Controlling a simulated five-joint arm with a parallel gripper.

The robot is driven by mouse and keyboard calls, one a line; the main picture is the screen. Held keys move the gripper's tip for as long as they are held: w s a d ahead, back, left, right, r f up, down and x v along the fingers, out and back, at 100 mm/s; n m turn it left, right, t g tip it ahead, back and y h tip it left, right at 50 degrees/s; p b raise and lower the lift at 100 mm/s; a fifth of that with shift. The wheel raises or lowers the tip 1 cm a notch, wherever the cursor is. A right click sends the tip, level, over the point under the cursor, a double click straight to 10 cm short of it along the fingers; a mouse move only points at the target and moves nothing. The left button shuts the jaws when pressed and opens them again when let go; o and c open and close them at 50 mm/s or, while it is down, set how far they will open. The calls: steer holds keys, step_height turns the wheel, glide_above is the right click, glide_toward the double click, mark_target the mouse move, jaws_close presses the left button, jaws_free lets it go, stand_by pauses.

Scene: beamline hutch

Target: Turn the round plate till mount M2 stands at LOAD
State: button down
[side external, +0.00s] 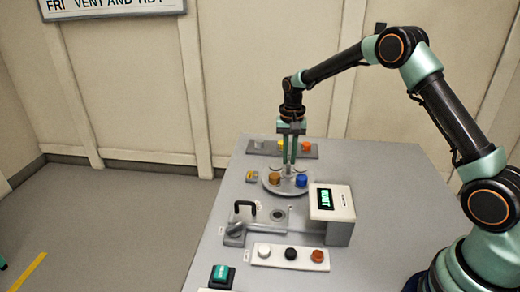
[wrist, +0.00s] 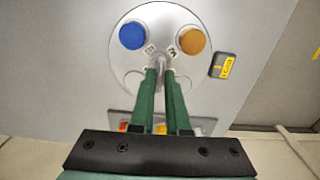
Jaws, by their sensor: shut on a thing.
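The round grey plate (side external: 287,190) lies flat on the bench and fills the middle of the wrist view (wrist: 161,18). It carries a blue puck (wrist: 132,36) and an amber puck (wrist: 193,40). Small tags sit inward of both pucks; I cannot read their mount numbers surely. Two more round places on the plate are partly hidden by my fingers. My gripper (wrist: 161,68) points down over the plate, shut on a slim grey post near its middle. A dark marker with a yellow label (wrist: 227,66), seemingly LOAD, sits beside the plate, nearest the amber puck.
A rack (side external: 311,154) with white, yellow and orange pucks stands behind the plate. A display box (side external: 331,203) stands close at front right. A black handle (side external: 245,208), a grey lever (side external: 236,229), a front puck strip (side external: 276,262) and a green button (side external: 220,274) lie nearer the camera.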

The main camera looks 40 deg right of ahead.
mark_target(289, 160)
steer(key=m, duration=0.4)
steer(key=shift+r+m, duration=0.1)
steer(key=shift+m, duration=0.2)
steer(key=m, duration=0.4)
steer(key=shift+m, duration=0.3)
steer(key=c, duration=0.9)
jaws_free()
step_height(289, 160, up, 12)
